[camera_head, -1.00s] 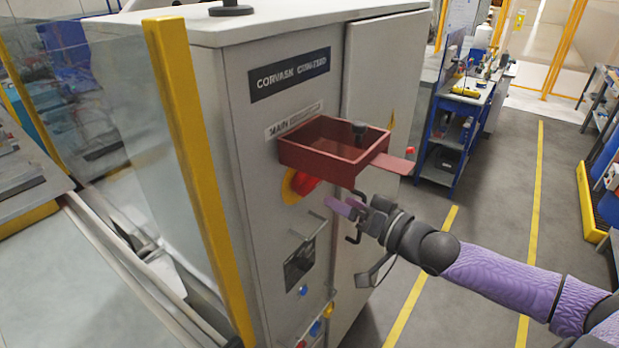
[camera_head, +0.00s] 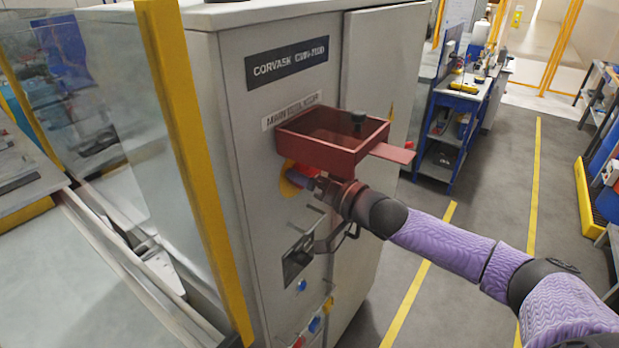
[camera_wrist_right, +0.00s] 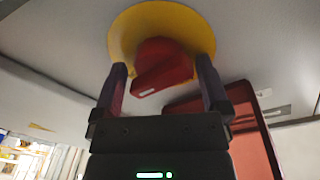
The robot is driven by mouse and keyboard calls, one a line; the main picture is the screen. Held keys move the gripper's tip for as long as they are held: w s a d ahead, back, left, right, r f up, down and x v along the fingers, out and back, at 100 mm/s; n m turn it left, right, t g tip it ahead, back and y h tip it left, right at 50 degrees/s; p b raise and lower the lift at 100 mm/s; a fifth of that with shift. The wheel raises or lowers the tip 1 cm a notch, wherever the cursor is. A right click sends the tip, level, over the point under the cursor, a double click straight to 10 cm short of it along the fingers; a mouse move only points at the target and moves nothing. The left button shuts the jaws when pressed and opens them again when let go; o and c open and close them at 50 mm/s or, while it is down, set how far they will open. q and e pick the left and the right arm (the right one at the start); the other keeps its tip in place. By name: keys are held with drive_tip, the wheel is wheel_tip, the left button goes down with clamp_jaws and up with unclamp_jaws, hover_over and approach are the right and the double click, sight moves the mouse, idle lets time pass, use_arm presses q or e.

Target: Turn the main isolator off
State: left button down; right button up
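The main isolator is a red rotary handle (camera_wrist_right: 160,68) on a yellow round plate (camera_wrist_right: 125,28) on the cabinet front. In the head view the yellow plate (camera_head: 288,186) shows under a red tray, and the handle is mostly hidden by the tray and my gripper. My right gripper (camera_head: 308,180) is at the handle, below the tray. In the wrist view its two fingers (camera_wrist_right: 162,85) are apart, one on each side of the red handle, with gaps visible, so it is open. My left gripper is not in view.
The red open tray (camera_head: 349,156) juts from the cabinet (camera_head: 240,130) just above my right gripper, and its wall (camera_wrist_right: 250,125) is close to the right finger. Below are a dark panel (camera_head: 298,260) and a blue button (camera_head: 301,285). A yellow post (camera_head: 190,150) stands left.

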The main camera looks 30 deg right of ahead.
drive_tip(key=c, duration=1.1)
drive_tip(key=shift+n, duration=0.3)
drive_tip(key=n, duration=0.3)
drive_tip(key=shift+n, duration=0.3)
drive_tip(key=n, duration=0.4)
drive_tip(key=shift+f+n+t+y, duration=0.1)
drive_tip(key=shift+n+t+y, duration=0.2)
drive_tip(key=shift+n, duration=0.1)
drive_tip(key=n, duration=0.4)
drive_tip(key=shift+d+n+y+b, duration=0.1)
drive_tip(key=shift+n+y+b, duration=0.2)
drive_tip(key=shift+n, duration=0.1)
drive_tip(key=shift+n+y+b, duration=0.4)
drive_tip(key=shift+n+b, duration=0.1)
drive_tip(key=shift+n, duration=2.3)
